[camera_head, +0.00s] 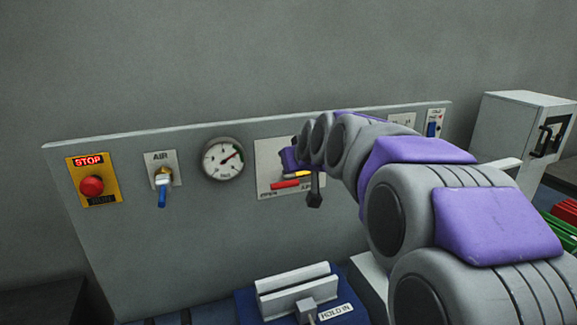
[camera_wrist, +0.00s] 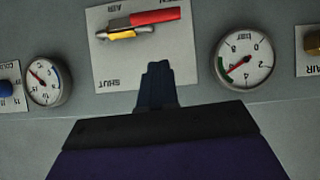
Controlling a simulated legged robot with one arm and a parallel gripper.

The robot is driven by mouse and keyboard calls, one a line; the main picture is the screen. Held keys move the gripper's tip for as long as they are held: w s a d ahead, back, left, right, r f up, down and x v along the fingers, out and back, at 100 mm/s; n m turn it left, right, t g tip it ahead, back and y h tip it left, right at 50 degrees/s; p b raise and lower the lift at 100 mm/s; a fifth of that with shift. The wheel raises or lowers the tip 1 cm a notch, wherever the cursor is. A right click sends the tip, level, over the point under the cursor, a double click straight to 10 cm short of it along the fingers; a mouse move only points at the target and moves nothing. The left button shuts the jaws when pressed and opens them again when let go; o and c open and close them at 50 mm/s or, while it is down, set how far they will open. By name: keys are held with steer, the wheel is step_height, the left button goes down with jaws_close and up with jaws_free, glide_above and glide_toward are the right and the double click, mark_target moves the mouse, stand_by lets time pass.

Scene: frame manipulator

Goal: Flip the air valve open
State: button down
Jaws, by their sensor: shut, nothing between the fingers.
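A pale plate (camera_head: 275,158) on the grey panel carries a valve with a red lever (camera_head: 285,184) and a yellow body (camera_head: 298,174). The red lever lies about level, pointing left in the head view. The upside-down wrist view shows the red lever (camera_wrist: 158,17), the yellow body (camera_wrist: 122,35) and the words AIR and SHUT on the plate (camera_wrist: 115,62). My gripper (camera_wrist: 158,68) is shut and empty, in front of the plate's edge in that view. It appears apart from the lever. In the head view my arm partly hides the plate.
Left of this plate are a gauge (camera_head: 223,159), a plate marked AIR with a blue lever (camera_head: 162,196) pointing down, and a red STOP button (camera_head: 92,186). A clamp-like fixture (camera_head: 295,291) stands below. A white cabinet (camera_head: 520,135) is at right.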

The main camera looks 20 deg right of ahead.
steer(key=v, duration=0.4)
steer(key=shift+s, duration=0.1)
steer(key=s+a+f+g, duration=0.45)
steer(key=s+f, duration=0.55)
steer(key=s, duration=0.3)
steer(key=s+a+f+g, duration=0.4)
steer(key=s+f+g, duration=0.1)
steer(key=s+f, duration=0.7)
steer(key=s+f+g, duration=0.3)
steer(key=s, duration=1.1)
steer(key=shift+d+f+m, duration=0.25)
steer(key=shift+f+m, duration=0.15)
